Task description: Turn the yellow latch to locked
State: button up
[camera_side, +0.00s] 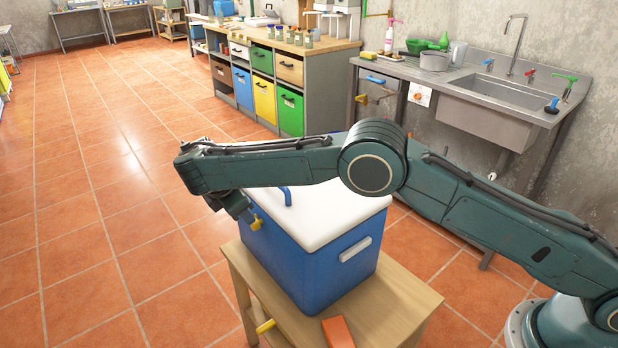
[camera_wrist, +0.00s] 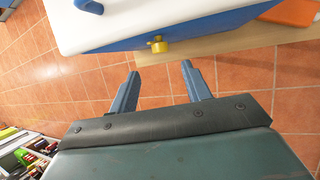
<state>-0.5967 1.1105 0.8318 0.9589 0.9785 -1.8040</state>
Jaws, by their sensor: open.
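The yellow latch (camera_side: 256,222) is on the upper front wall of a blue cooler box (camera_side: 310,268) with a white lid (camera_side: 330,214). It also shows in the wrist view (camera_wrist: 158,46), just below the lid's edge, as a small knob. Which way its lever points is hard to tell. My gripper (camera_side: 246,214) is just in front of the latch in the side view. In the wrist view my gripper (camera_wrist: 160,70) has its two fingers spread and empty. The latch is beyond the fingertips, between their lines, apparently untouched.
The cooler stands on a small wooden table (camera_side: 395,305). An orange block (camera_side: 338,332) lies on the table beside it. A blue handle (camera_side: 286,195) rises at the lid. Open tiled floor lies to the left.

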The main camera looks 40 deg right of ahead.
aim_at(254, 225)
jog(key=x, duration=0.9)
jog(key=shift+c, duration=0.5)
jog(key=c, duration=0.9)
jog(key=shift+s+f+t, duration=0.1)
jog(key=shift+s+t, duration=0.1)
jog(key=shift+t, duration=0.7)
jog(key=shift+s+f+m+t, duration=0.1)
jog(key=shift+m+t, duration=0.2)
jog(key=shift+t, duration=0.6)
jog(key=shift+s+f+m+t, duration=0.15)
jog(key=shift+m+t, duration=0.15)
jog(key=shift+t, duration=0.6)
jog(key=shift+h, duration=0.3)
